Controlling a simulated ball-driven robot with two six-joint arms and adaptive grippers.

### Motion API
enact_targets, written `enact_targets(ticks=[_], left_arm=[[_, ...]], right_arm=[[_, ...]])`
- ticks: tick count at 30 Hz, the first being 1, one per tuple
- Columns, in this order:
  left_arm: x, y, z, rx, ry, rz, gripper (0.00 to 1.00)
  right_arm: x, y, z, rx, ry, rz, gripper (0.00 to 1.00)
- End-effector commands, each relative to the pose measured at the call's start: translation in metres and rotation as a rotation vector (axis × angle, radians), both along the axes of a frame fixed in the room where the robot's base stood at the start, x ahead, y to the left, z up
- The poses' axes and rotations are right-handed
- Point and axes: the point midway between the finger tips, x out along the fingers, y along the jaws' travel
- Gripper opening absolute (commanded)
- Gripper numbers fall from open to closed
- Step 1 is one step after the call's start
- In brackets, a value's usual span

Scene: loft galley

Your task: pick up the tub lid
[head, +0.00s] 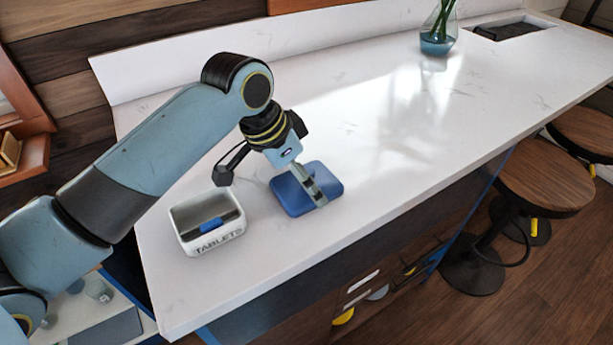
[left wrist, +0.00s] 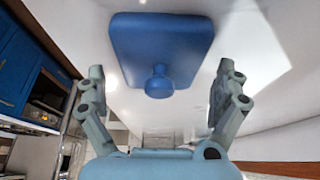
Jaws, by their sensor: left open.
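The tub lid (head: 291,197) is a blue rounded rectangle lying on the white counter. In the left wrist view the lid (left wrist: 160,40) shows a round knob (left wrist: 159,82). My left gripper (head: 316,196) is over the lid in the head view, its fingers partly covering it. In the left wrist view my left gripper (left wrist: 164,85) is open, with a finger on each side of the knob and clear space between. I cannot tell how high the fingers are above the lid. The white tub (head: 208,222), marked TABLETS, stands open to the left of the lid with something blue inside.
The white counter (head: 380,130) is clear to the right of the lid. A glass vase (head: 438,38) with green stems stands at the far end, near a dark sink (head: 510,30). Wooden stools (head: 545,180) stand beside the counter on the right.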

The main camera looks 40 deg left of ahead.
Motion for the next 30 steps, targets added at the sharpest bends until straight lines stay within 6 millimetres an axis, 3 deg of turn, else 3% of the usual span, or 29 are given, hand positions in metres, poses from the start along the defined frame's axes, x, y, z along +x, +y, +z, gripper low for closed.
enact_targets(ticks=[4, 11, 21, 30], left_arm=[[0.005, -0.002, -0.013, 0.001, 0.000, 0.000, 1.00], [0.006, -0.002, -0.015, 0.002, -0.002, 0.000, 1.00], [0.006, -0.002, -0.015, 0.001, -0.001, -0.001, 0.56], [0.007, -0.002, -0.013, 0.002, -0.002, 0.000, 0.55]], right_arm=[[0.008, -0.001, 0.004, -0.001, -0.012, 0.001, 0.62], [0.002, -0.003, 0.003, -0.003, -0.003, 0.001, 0.62], [-0.005, -0.003, 0.002, -0.003, 0.009, 0.001, 0.62], [-0.004, -0.003, 0.002, -0.003, 0.006, 0.001, 0.62]])
